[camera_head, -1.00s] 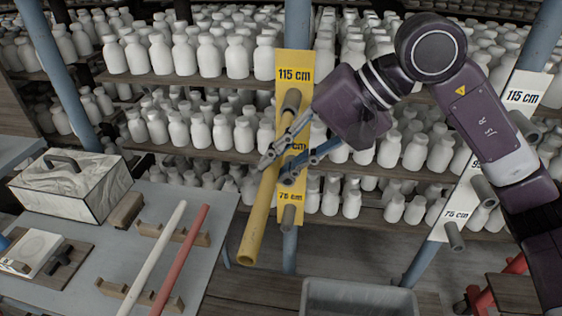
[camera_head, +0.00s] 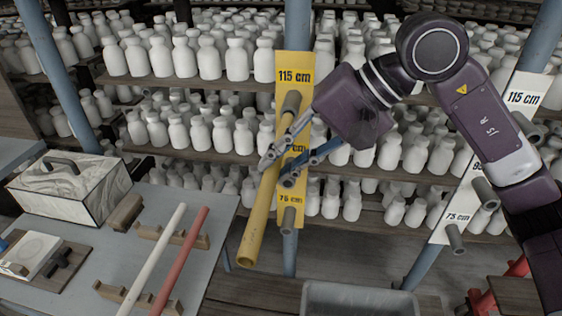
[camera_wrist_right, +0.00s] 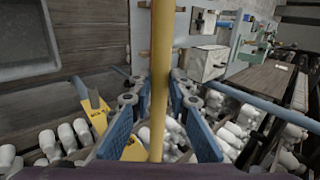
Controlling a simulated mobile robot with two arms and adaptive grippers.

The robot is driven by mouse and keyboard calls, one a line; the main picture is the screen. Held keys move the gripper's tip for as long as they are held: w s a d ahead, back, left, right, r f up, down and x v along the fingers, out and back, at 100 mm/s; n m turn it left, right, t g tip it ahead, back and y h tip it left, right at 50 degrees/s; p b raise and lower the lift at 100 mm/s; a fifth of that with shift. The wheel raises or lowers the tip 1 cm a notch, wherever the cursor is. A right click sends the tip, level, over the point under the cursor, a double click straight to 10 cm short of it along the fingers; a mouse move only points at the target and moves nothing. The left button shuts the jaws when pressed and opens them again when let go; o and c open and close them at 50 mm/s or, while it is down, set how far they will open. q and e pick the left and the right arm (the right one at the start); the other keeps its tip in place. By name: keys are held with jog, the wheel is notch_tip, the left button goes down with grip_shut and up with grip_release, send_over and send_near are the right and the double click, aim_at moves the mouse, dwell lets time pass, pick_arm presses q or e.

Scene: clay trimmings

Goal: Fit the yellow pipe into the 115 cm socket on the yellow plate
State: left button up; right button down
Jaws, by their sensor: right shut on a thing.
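The yellow pipe (camera_head: 257,220) slants down toward me, its lower open end free in the air. My right gripper (camera_head: 278,167) is shut around the pipe's upper part. In the right wrist view the pipe (camera_wrist_right: 160,60) runs between the two blue-padded fingers. The yellow plate (camera_head: 294,65) is on a blue post, with grey sockets one above another. The 115 cm socket (camera_head: 291,102) is the top one. The pipe's upper end lines up with this socket and appears to be at its mouth; fingers partly cover it, so I cannot tell if it is inside.
A white plate (camera_head: 462,200) with grey sockets is on another post at right. Shelves of white bottles (camera_head: 205,60) stand behind. A table at lower left holds a white pipe (camera_head: 153,258), a red pipe (camera_head: 184,255) and a marbled box (camera_head: 70,190). A grey bin (camera_head: 360,298) is below.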

jog(key=shift+w, duration=0.15)
jog(key=shift+w, duration=0.35)
jog(key=shift+w+d, duration=0.25)
jog(key=shift+w, duration=0.8)
jog(key=shift+w+d, duration=0.2)
jog(key=shift+w, duration=0.8)
jog(key=shift+w+d+p, duration=0.25)
jog(key=shift+w+p, duration=0.2)
jog(key=shift+w, duration=0.75)
jog(key=shift+w+d+p, duration=0.25)
jog(key=shift+w+p, duration=0.15)
jog(key=shift+w, duration=0.8)
jog(key=c, duration=1.7)
grip_release()
jog(key=shift+c, duration=0.2)
jog(key=v, duration=1.2)
